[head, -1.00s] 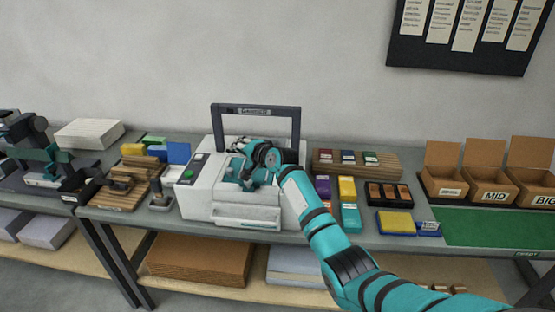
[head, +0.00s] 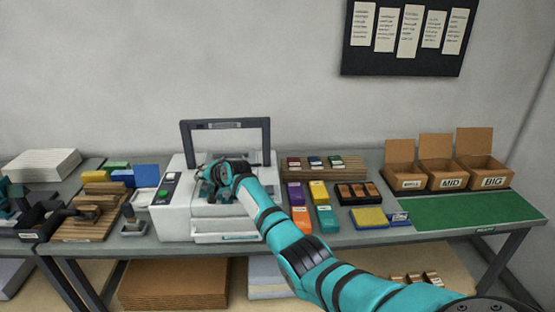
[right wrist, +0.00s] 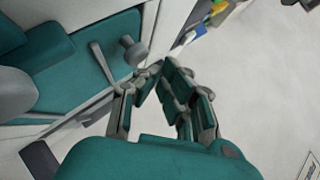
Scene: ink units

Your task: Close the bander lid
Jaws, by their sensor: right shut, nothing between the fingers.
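The bander (head: 225,222) is a white box-shaped machine on the table in the head view. Its lid (head: 265,138), a dark rectangular frame with a label on its top bar, stands upright at the machine's back, so it is open. My right gripper (head: 208,188) is over the bander's top, in front of the lid, and partly hides the machine's inside. In the right wrist view the fingers of my right gripper (right wrist: 162,72) are closed together and empty, beside the machine's teal and grey parts (right wrist: 75,60). Whether they touch the machine is unclear.
Right of the bander are coloured packs (head: 310,203), a black tray (head: 358,193), a green mat (head: 475,209) and open cardboard boxes (head: 435,176). A wooden stand (head: 80,228) and stamp-like tool (head: 132,222) are at left. The wall behind is bare above the lid.

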